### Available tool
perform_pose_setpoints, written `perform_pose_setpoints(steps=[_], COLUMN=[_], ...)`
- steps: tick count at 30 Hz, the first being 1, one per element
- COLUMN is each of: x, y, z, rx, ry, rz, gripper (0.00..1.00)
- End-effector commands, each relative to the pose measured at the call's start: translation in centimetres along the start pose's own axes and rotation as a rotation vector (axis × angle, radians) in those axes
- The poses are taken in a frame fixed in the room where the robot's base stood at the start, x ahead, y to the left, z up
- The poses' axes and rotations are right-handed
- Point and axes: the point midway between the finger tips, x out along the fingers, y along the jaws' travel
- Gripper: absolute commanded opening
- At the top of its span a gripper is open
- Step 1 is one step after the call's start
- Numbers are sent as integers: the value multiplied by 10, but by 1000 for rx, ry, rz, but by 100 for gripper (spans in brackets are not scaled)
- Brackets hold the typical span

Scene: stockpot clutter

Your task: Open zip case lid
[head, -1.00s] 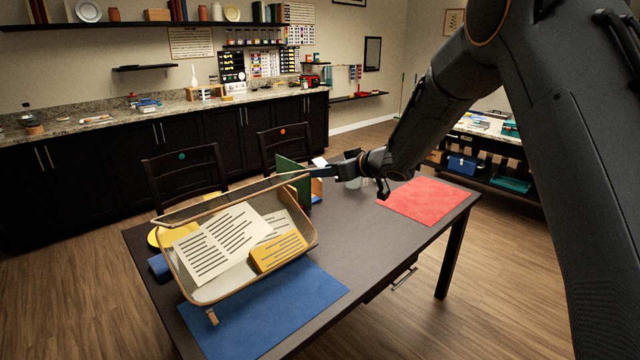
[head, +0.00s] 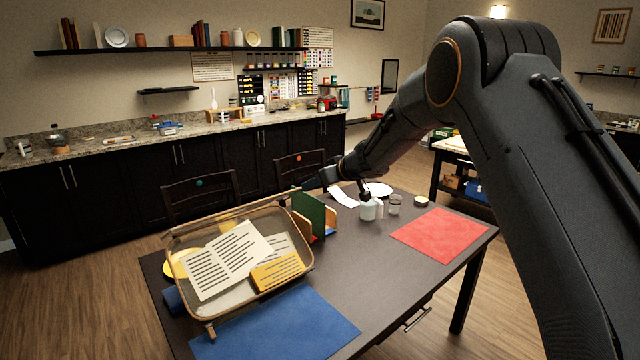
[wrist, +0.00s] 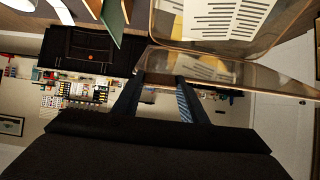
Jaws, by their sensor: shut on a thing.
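The zip case (head: 222,292) is a clear tray with a tan rim, resting tilted on the table near the blue mat. White printed sheets (head: 228,262) and a yellow lined card (head: 277,270) show in it. Its clear lid (head: 225,216) stands raised along the far side, seen nearly edge-on. In the wrist view the lid (wrist: 235,73) reaches the fingertips of my gripper (wrist: 160,84), which is shut on its edge. In the head view my gripper is dark and small behind the green divider, and its fingertips are hard to make out.
A green divider (head: 308,212) stands close to the case's right side. A white mug (head: 371,209), a glass (head: 394,204) and a white plate (head: 378,189) stand at the back. A red mat (head: 445,234) lies right, a blue mat (head: 275,327) in front. Chairs stand behind.

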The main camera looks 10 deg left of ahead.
Motion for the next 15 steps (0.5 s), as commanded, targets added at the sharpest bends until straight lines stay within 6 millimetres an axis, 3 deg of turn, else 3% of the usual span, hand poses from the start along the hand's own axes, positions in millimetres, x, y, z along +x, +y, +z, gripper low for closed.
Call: perform_pose_setpoints(steps=[15], x=[-1], y=[1], z=[-1], rx=[1], ry=[2], rz=[1], gripper=[0])
